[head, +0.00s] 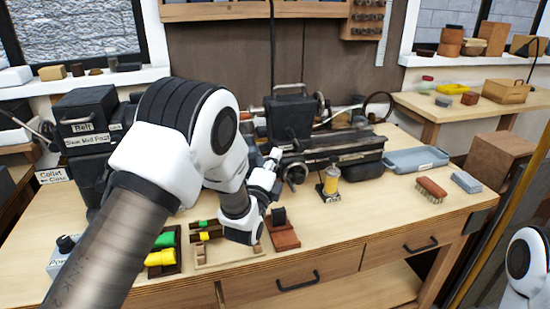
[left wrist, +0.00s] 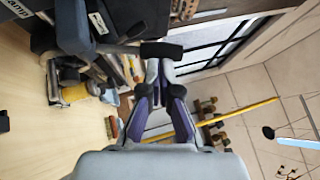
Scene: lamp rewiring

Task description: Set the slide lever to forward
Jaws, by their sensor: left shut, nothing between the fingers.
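The small lathe (head: 330,150) stands at the back of the workbench. My left gripper (head: 271,160) is at the front left of it, shut and empty. In the left wrist view a dark bar-shaped handle (left wrist: 161,51) on a grey rod lies across the front of the fingertips (left wrist: 162,68); it looks like the slide lever. I cannot tell whether the fingertips touch it. In the head view I cannot clearly pick out this lever or its setting, as my left arm and gripper cover part of that area. My right gripper is out of view.
On the bench (head: 340,235) are a yellow oil can (head: 330,183), a brush (head: 430,188), a blue-grey tray (head: 415,160) and a reddish block (head: 282,232). A dark box labelled "Belt" (head: 88,115) stands at the left. The front right of the bench top is mostly clear.

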